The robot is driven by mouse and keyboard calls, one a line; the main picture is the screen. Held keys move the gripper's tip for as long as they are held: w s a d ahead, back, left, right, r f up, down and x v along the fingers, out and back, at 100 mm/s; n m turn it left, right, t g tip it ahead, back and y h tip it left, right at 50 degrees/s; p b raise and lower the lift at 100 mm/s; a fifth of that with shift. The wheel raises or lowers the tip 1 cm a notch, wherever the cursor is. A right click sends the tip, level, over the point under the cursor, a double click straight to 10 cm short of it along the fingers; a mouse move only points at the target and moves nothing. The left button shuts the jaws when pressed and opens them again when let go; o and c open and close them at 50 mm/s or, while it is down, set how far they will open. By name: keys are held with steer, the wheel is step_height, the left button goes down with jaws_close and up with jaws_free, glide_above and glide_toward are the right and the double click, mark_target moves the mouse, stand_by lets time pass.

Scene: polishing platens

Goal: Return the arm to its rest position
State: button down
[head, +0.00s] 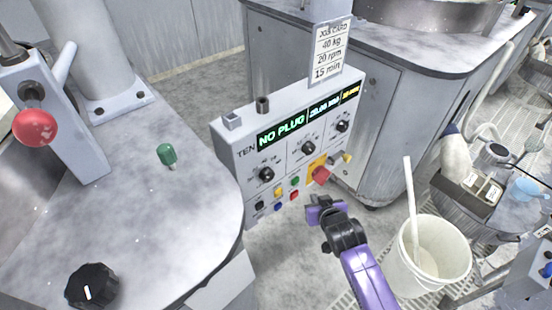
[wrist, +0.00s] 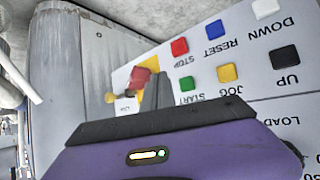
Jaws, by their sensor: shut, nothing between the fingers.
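My purple and black arm (head: 367,275) reaches up from the bottom of the head view. My gripper (head: 322,206) is at its end, shut and empty, in front of the lower right part of the grey control panel (head: 226,150). A red knob on a yellow plate (head: 320,171) is just above the gripper in the head view. In the wrist view the red knob (wrist: 140,78) shows close by, past the purple gripper housing (wrist: 190,150). I cannot tell whether the gripper touches the panel.
The panel display (head: 280,135) reads "NO PLUG". A job card (head: 331,52) stands above it. A green plug-like piece (head: 167,155) is on the left machine top. A white bucket (head: 440,275) with a stick stands right of my arm. Open floor (head: 290,245) lies below the panel.

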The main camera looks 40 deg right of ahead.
steer(key=s+a+r+n+t, duration=0.25)
steer(key=a+r+t, duration=0.3)
steer(key=r, duration=0.55)
steer(key=s+a+r+n+y, duration=0.1)
steer(key=s+a+r, duration=0.2)
steer(key=s, duration=0.6)
steer(key=s+a+r+n+y+p, duration=0.1)
steer(key=s+a+r, duration=0.3)
steer(key=s+a, duration=0.4)
steer(key=s+a+r+n+y, duration=0.1)
steer(key=s+a+r+y, duration=0.2)
steer(key=s, duration=0.7)
steer(key=shift+a+r, duration=0.65)
steer(key=shift+a, duration=0.6)
